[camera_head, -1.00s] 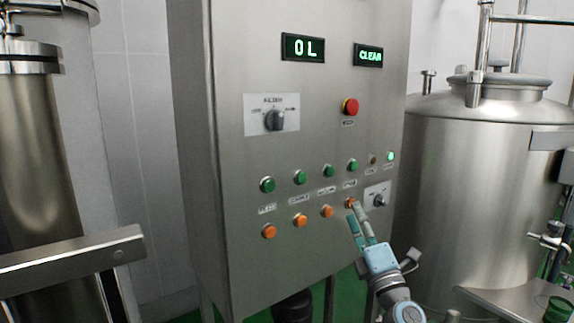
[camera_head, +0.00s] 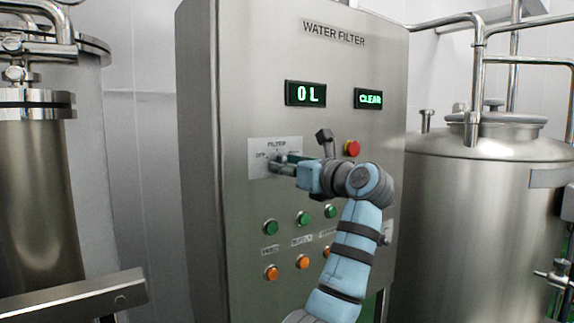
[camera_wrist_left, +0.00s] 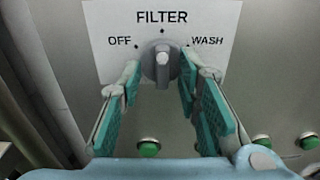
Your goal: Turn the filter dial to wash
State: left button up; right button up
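The filter dial (camera_wrist_left: 162,62) is a grey knob on a white plate (camera_wrist_left: 100,40) marked OFF at left, FILTER at top and WASH at right. Its grip bar stands upright, in line with the top dot. My left gripper (camera_head: 284,166) is at this dial in the head view and hides most of it. In the left wrist view, my left gripper (camera_wrist_left: 161,68) is open, with one teal-padded finger on each side of the knob. I cannot tell whether the fingertips touch it. My right gripper is not in view.
The dial is on a steel WATER FILTER cabinet (camera_head: 225,220) with green displays reading 0 L and CLEAR. A red button (camera_head: 352,148) is right of the dial. Green buttons (camera_head: 270,227) and orange buttons (camera_head: 271,273) are below. A steel tank (camera_head: 470,220) stands at right.

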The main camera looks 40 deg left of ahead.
pick_arm(q)
jog(key=shift+w+a, duration=0.1)
jog(key=shift+w, duration=0.1)
grip_shut()
dwell(0.3)
jog(key=shift+s+m+p, duration=0.15)
jog(key=shift+m+p, duration=4.55)
jog(key=shift+m, duration=1.3)
grip_release()
